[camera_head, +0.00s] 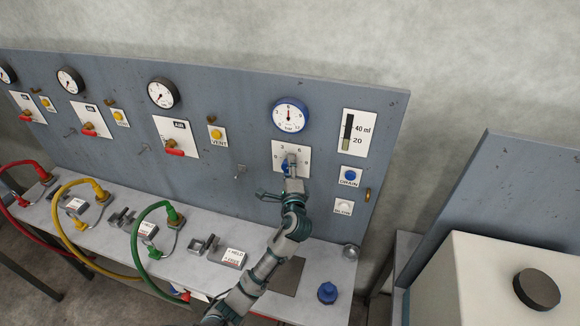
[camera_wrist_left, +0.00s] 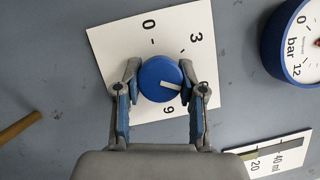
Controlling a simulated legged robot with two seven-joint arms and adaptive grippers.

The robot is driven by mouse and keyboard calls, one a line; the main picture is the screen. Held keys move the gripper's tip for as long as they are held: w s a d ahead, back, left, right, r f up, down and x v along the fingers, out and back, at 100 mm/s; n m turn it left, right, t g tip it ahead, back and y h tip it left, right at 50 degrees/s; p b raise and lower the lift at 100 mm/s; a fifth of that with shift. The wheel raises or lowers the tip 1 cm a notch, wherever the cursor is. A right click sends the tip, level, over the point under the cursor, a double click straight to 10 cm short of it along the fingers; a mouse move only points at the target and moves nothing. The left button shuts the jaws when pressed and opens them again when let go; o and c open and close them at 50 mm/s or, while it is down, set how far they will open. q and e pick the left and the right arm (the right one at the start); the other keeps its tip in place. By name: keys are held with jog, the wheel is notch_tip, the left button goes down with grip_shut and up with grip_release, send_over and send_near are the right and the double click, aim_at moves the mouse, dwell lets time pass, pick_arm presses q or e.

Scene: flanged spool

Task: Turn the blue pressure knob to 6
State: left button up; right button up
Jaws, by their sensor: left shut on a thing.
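The blue pressure knob (camera_wrist_left: 160,78) sits on a white dial plate (camera_wrist_left: 112,45) marked 0, 3 and 9. A mark at the 6 position is mostly hidden by a finger. The knob's white pointer line points right and slightly down in the left wrist view, toward that partly hidden mark. My left gripper (camera_wrist_left: 160,82) is shut on the knob, one finger on each side. In the head view my left gripper (camera_head: 290,168) covers most of the knob on the plate (camera_head: 303,153). My right gripper is not in view.
A blue-rimmed bar gauge (camera_head: 290,115) is above the plate; it also shows in the left wrist view (camera_wrist_left: 268,50). A 40 ml level scale (camera_head: 357,132), a blue drain button (camera_head: 350,175) and a white button (camera_head: 343,206) are to the right. Colored hoses lie left on the bench.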

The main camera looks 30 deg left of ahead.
pick_arm(q)
jog(key=o, duration=1.1)
jog(key=shift+a+f, duration=0.1)
jog(key=shift+a, duration=0.05)
jog(key=shift+o, duration=0.2)
jog(key=shift+s, duration=0.1)
jog(key=v, duration=1.1)
jog(key=shift+s+d, duration=0.2)
jog(key=shift+d, duration=0.2)
jog(key=shift+f, duration=0.15)
